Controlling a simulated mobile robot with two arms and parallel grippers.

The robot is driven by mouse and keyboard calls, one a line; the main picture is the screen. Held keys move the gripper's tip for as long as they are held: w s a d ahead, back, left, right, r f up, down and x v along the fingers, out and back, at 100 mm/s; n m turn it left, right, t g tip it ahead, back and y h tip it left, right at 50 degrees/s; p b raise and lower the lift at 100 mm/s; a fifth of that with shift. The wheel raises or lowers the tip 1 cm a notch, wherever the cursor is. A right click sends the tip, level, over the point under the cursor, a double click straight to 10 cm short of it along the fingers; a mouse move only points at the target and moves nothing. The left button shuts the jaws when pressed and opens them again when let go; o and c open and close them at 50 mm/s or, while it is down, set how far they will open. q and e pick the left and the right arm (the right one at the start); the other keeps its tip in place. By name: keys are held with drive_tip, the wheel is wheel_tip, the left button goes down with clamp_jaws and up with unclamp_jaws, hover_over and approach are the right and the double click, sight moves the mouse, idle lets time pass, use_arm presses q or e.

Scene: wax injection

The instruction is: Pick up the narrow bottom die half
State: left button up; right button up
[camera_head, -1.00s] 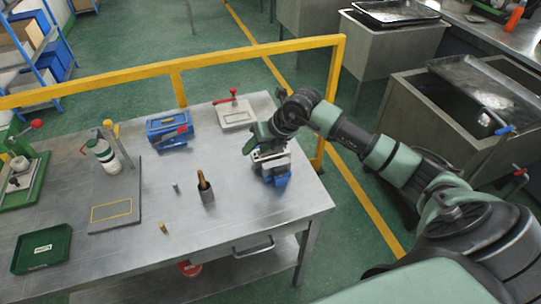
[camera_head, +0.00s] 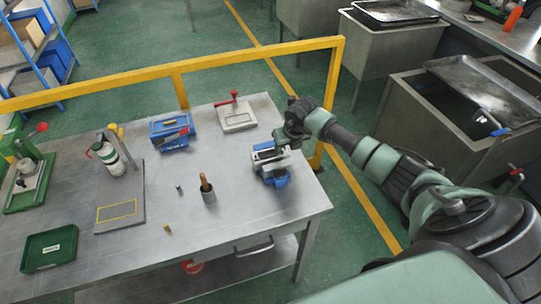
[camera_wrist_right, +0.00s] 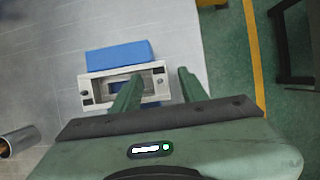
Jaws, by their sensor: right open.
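A pale metal block with a rectangular cavity (camera_wrist_right: 92,90), which looks like a die half, sits at a blue holder (camera_wrist_right: 118,53) in the right wrist view. In the head view, the pale block (camera_head: 264,156) and blue holder (camera_head: 277,181) are at the table's right end. My right gripper (camera_head: 284,146) is at the block's back right side. In the wrist view, its two green fingers (camera_wrist_right: 158,90) are apart; the left one overlaps the block and the right one is beside its right end. I cannot tell whether they touch it. My left gripper is not in view.
Behind are a blue box (camera_head: 170,134) and a pale clamp plate with red handle (camera_head: 236,117). A yellow rail (camera_head: 260,58) runs behind the table (camera_head: 240,225). A green tray (camera_head: 48,248) lies front left.

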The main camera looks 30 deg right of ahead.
clamp_jaws()
drive_tip(key=shift+r, duration=0.15)
idle(1.3)
